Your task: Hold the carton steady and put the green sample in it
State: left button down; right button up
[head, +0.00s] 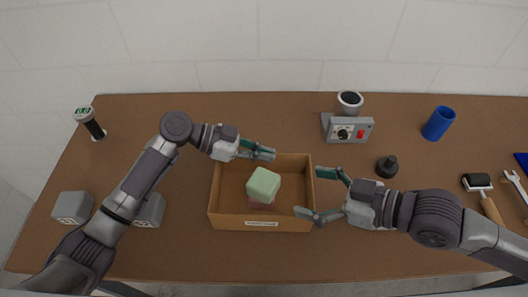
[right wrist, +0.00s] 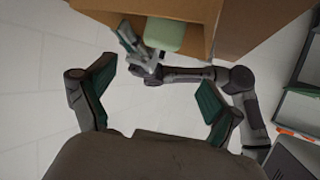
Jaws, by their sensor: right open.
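The open brown carton (head: 219,205) stands at the middle of the table.
Two grey blocks (head: 72,207) stand at the left, one partly behind my left arm. A grey device with a red switch (head: 347,128), a black knob-like object (head: 387,166) and a blue cup (head: 438,123) stand behind and right. A roller (head: 478,182) and wrench (head: 515,183) lie far right.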

pick_arm(q)
jog(key=c, duration=1.2)
grip_release()
jog(key=shift+c, duration=0.2)
jog(key=shift+a, duration=0.1)
jog(key=v, duration=1.2)
